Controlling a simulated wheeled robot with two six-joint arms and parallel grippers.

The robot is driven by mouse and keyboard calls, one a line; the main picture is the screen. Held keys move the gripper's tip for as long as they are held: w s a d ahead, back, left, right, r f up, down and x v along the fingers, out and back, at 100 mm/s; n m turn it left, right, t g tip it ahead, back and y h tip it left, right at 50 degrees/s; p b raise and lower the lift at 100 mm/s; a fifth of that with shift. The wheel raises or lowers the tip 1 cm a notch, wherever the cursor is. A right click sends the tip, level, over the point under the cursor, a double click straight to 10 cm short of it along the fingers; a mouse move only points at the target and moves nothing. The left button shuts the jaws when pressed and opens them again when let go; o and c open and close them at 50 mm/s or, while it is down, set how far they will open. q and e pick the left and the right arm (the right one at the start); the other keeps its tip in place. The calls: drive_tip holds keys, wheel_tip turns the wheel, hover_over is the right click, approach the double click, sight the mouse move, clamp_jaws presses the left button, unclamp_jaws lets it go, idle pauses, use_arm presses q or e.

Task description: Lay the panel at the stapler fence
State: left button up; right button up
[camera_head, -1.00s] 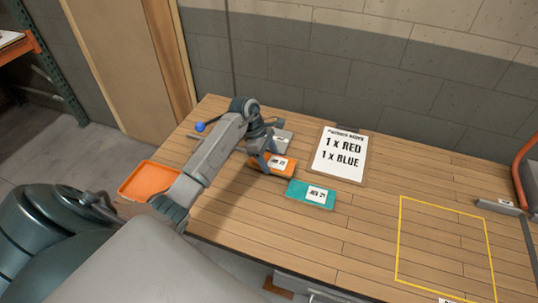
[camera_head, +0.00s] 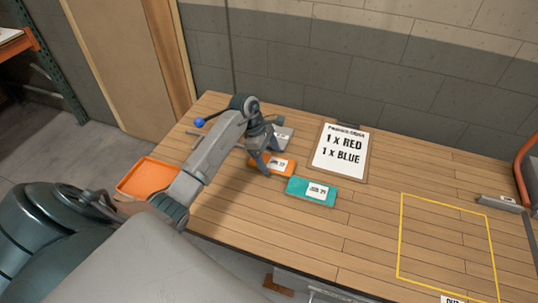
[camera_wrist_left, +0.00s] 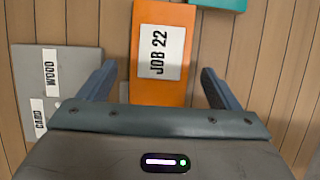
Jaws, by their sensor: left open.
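An orange panel (camera_head: 282,167) with a white label lies on the wooden bench; in the left wrist view the orange panel (camera_wrist_left: 155,85) reads JOB 22. A teal panel (camera_head: 300,195) lies just right of it, and its edge shows at the top of the wrist view (camera_wrist_left: 222,4). My left gripper (camera_head: 263,160) is over the orange panel's left end. In the wrist view its open fingers (camera_wrist_left: 158,82) stand either side of the orange panel, with gaps. A low grey bar (camera_head: 498,204), possibly the fence, sits at the bench's right. My right gripper is out of view.
A grey plate (camera_wrist_left: 72,72) labelled WOOD and CARD lies beside the orange panel. A clipboard (camera_head: 358,175) reads 1 x RED, 1 x BLUE. An orange tray (camera_head: 128,188) is at the left. A yellow outline (camera_head: 401,240) encloses bare bench at the right.

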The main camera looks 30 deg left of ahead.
use_arm(q)
drive_tip(key=shift+a+r+p, duration=0.1)
drive_tip(key=shift+r+p, duration=0.35)
drive_tip(key=shift+r, duration=0.15)
drive_tip(key=shift+b+v, duration=0.8)
drive_tip(key=shift+b, duration=0.1)
drive_tip(key=b+v, duration=0.3)
drive_tip(key=v, duration=0.6)
drive_tip(key=shift+a+r+b, duration=0.25)
drive_tip(key=shift+r+b, duration=0.05)
drive_tip(key=shift+r, duration=0.05)
drive_tip(key=shift+s, duration=0.1)
